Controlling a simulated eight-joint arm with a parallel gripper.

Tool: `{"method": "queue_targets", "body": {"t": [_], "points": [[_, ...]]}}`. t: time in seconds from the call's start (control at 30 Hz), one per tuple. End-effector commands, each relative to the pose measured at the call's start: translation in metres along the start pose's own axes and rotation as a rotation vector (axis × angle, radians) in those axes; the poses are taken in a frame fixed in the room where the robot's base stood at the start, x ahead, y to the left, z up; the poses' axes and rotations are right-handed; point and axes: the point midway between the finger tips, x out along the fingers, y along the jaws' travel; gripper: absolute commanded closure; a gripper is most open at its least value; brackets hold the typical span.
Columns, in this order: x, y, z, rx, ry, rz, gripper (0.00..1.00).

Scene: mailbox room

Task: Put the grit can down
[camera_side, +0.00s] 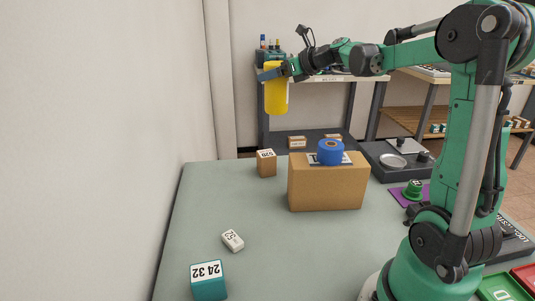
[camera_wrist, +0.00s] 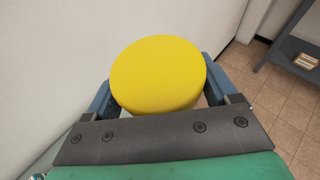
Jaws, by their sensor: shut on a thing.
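A yellow can (camera_side: 276,92), taken as the grit can, hangs upright in my gripper (camera_side: 271,73), high above the far end of the grey-green table (camera_side: 200,205). No label on it is readable. My gripper is shut around its upper part. In the wrist view the can's round yellow top (camera_wrist: 158,72) sits between the two blue fingers, which hold it from both sides. The can's lower part is hidden in that view.
A cardboard box (camera_side: 328,190) with a blue roll (camera_side: 330,151) on top stands mid-table. A small brown box (camera_side: 266,164), a white block (camera_side: 232,241) and a teal block (camera_side: 208,282) stand left. A scale (camera_side: 392,162) is at right.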

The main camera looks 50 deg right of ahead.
Motion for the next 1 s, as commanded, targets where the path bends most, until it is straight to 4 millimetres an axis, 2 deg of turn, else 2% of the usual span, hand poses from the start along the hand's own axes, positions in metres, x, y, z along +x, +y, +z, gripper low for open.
{"method": "queue_targets", "body": {"t": [0.03, 0.2, 0.3, 0.4, 0.57, 0.67, 1.0], "points": [[0.012, 0.027, 0.006, -0.042, -0.004, 0.109, 1.0], [0.031, 0.113, 0.022, -0.189, -0.011, 0.46, 1.0], [0.033, 0.152, 0.029, -0.256, -0.014, 0.624, 1.0], [0.031, 0.18, 0.033, -0.305, -0.016, 0.739, 1.0], [0.03, 0.2, 0.033, -0.341, -0.017, 0.828, 1.0], [0.035, 0.202, 0.021, -0.346, -0.017, 0.839, 1.0], [0.068, 0.203, -0.058, -0.344, -0.016, 0.835, 1.0]]}}
